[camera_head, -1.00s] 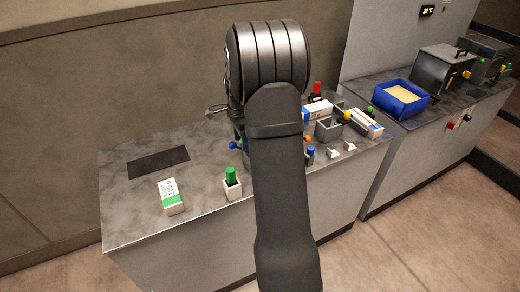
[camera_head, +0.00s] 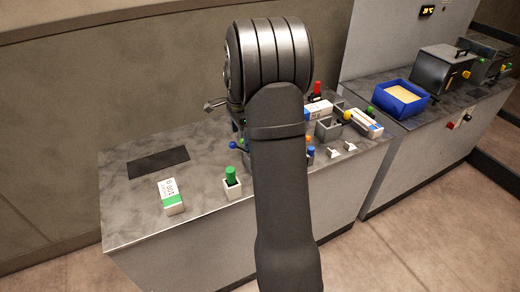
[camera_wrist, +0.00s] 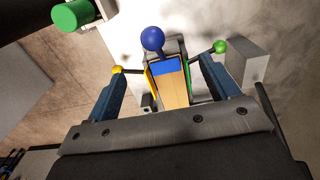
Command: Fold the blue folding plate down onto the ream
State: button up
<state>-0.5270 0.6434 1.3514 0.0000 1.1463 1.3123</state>
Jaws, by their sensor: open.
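In the wrist view my gripper (camera_wrist: 163,72) is open, with one blue-grey finger on each side of the tan-topped ream (camera_wrist: 173,92). A blue strip (camera_wrist: 165,68), seemingly part of the blue folding plate, shows at the ream's far end. A blue ball knob (camera_wrist: 152,39) stands beyond it, ahead of my fingertips. A yellow knob (camera_wrist: 117,70) is at the left and a green knob (camera_wrist: 220,47) at the right. Whether the fingers touch anything is unclear. In the head view my arm hides the ream and most of the station; a blue knob (camera_head: 233,145) shows at its left.
A green-topped holder (camera_head: 232,183) and a white-and-green box (camera_head: 170,196) stand left on the counter (camera_head: 125,215). A dark mat (camera_head: 158,162) lies behind them. Grey holders and boxes (camera_head: 318,110) crowd the right. A blue tray (camera_head: 402,98) is on the farther counter.

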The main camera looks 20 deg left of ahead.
jog(key=shift+r, duration=2.4)
notch_tip(320, 180, down, 7)
jog(key=shift+f, duration=0.1)
jog(key=shift+s+a+f, duration=0.15)
jog(key=shift+s+a, duration=0.25)
jog(key=shift+s, duration=0.05)
